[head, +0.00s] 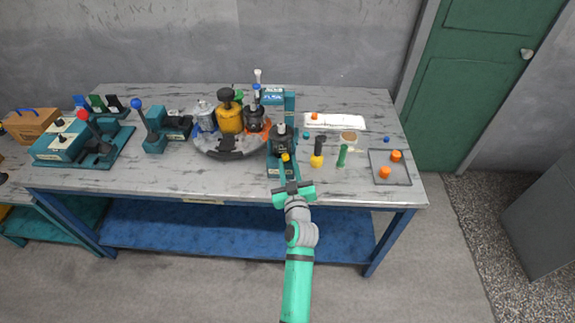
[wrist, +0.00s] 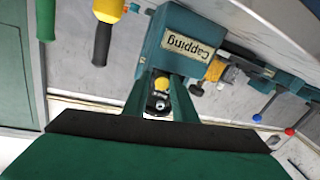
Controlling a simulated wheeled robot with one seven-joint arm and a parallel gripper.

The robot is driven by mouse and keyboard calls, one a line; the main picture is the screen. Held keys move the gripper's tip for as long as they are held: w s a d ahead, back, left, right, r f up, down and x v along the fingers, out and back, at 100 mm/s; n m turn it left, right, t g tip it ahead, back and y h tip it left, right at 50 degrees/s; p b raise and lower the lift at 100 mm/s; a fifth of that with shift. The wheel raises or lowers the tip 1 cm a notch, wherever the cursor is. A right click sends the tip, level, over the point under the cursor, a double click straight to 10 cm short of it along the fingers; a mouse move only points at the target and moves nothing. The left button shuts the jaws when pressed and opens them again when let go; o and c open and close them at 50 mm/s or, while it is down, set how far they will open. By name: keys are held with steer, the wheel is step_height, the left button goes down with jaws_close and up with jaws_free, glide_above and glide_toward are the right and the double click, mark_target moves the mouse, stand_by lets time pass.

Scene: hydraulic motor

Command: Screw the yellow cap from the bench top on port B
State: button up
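A small yellow cap-like piece (head: 285,157) shows at the front of the dark motor (head: 281,139), which sits in a teal stand on the bench top. In the wrist view a yellow piece (wrist: 161,83) shows between my fingers, at the stand labelled "Capping" (wrist: 187,47), with a dark round part just below it. I cannot tell whether it is seated on a port. My gripper (head: 293,190) is at the bench's front edge, just in front of the stand. Its fingers (wrist: 160,100) are apart and appear empty. Port B cannot be identified.
A yellow-and-black tool (head: 317,158) and a green tool (head: 342,156) stand right of the stand. A tray (head: 375,180) with orange caps (head: 396,156) lies farther right. A round grey carousel (head: 205,147) with pots is left. A blue-handled lever unit (head: 154,141) stands beyond.

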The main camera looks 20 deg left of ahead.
steer(key=shift+s+a+f, duration=0.1)
steer(key=shift+a+f, duration=0.15)
steer(key=shift+a, duration=0.05)
steer(key=shift+s, duration=0.1)
steer(key=shift+r+v, duration=0.1)
steer(key=shift+v, duration=0.7)
steer(key=shift+r+v, duration=0.15)
steer(key=shift+v, duration=0.65)
steer(key=shift+d, duration=0.15)
steer(key=o, duration=0.5)
